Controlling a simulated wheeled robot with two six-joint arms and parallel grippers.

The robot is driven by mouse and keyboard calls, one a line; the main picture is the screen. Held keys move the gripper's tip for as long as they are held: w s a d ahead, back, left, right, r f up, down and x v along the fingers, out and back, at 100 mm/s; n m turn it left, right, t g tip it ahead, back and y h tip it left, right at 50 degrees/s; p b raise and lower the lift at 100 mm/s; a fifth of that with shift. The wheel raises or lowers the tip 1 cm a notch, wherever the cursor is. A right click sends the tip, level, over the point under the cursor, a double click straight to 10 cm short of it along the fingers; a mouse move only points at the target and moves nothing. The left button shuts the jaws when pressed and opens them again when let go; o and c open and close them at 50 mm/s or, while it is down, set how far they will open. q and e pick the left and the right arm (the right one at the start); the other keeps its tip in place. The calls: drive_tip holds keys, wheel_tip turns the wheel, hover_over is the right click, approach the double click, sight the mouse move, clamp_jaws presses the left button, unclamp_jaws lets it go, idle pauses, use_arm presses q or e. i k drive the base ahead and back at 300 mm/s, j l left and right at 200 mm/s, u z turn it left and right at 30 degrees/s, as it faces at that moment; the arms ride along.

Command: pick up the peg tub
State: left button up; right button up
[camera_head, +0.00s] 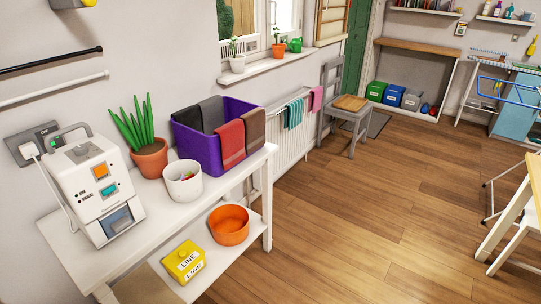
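A white round tub (184,188) stands upright on the white side table (150,210), near its front edge. A few small coloured items, which look like pegs, show inside it; most of its inside is hidden by the wall. It stands between the potted plant and the purple crate, in front of them. Neither of my grippers shows in the head view.
A white machine (92,185), a terracotta-potted plant (150,160) and a purple crate of cloths (200,150) crowd the tub. An orange bowl (229,227) and yellow box (184,262) sit on the lower shelf. The wooden floor (370,220) is open to the right.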

sight(187, 191)
drive_tip(key=i+l+z, duration=0.2)
drive_tip(key=i+z, duration=0.2)
drive_tip(key=i, duration=0.3)
drive_tip(key=i+z, duration=0.4)
drive_tip(key=i, duration=0.3)
drive_tip(key=i+u, duration=0.4)
drive_tip(key=i+l+u, duration=0.15)
drive_tip(key=u, duration=0.3)
drive_tip(key=i+l+u, duration=0.25)
drive_tip(key=u, duration=0.15)
drive_tip(key=i+l+u, duration=0.2)
drive_tip(key=l+u, duration=0.2)
